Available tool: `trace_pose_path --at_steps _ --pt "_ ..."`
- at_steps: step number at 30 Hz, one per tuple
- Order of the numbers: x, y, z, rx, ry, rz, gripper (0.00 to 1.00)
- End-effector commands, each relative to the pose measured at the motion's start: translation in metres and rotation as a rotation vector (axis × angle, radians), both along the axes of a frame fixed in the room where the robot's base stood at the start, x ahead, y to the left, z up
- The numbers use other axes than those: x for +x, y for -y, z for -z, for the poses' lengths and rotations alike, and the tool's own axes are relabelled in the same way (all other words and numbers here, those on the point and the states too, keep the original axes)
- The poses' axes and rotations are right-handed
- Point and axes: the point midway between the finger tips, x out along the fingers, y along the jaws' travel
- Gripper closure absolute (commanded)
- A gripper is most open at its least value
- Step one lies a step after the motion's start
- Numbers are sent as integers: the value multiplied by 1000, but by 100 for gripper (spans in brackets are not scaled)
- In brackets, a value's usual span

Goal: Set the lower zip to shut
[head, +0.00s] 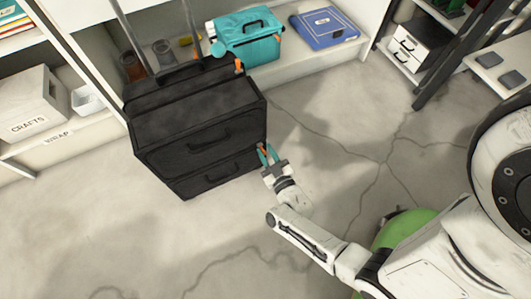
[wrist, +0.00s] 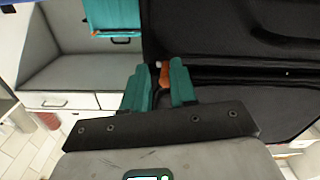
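A black soft case (head: 190,120) with a raised handle stands on the floor, its front pockets facing me. An orange upper zip pull (head: 239,67) shows at its top right corner. My gripper (head: 267,155) is at the case's right side, low down, with teal fingers pointing at it. In the wrist view the orange lower zip pull (wrist: 164,75) lies between the fingertips of my gripper (wrist: 160,85), nearer the right finger. A gap shows between the fingers, so they look open around the pull. Whether a finger touches it is unclear. The zip's track is mostly hidden.
A low shelf behind holds a teal bag (head: 248,40), a blue case (head: 324,28) and dark jars (head: 132,66). A grey crafts box (head: 32,102) stands at left. A dark metal rack (head: 452,60) stands at right.

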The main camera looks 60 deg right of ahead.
Motion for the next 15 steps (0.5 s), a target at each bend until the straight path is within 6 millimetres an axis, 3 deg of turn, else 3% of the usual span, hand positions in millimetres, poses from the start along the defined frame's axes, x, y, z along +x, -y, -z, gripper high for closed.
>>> trace_pose_path --at_steps 4,15 --pt "0 0 1 1 -2 0 62" --pt "-8 -8 0 3 -4 -4 62"
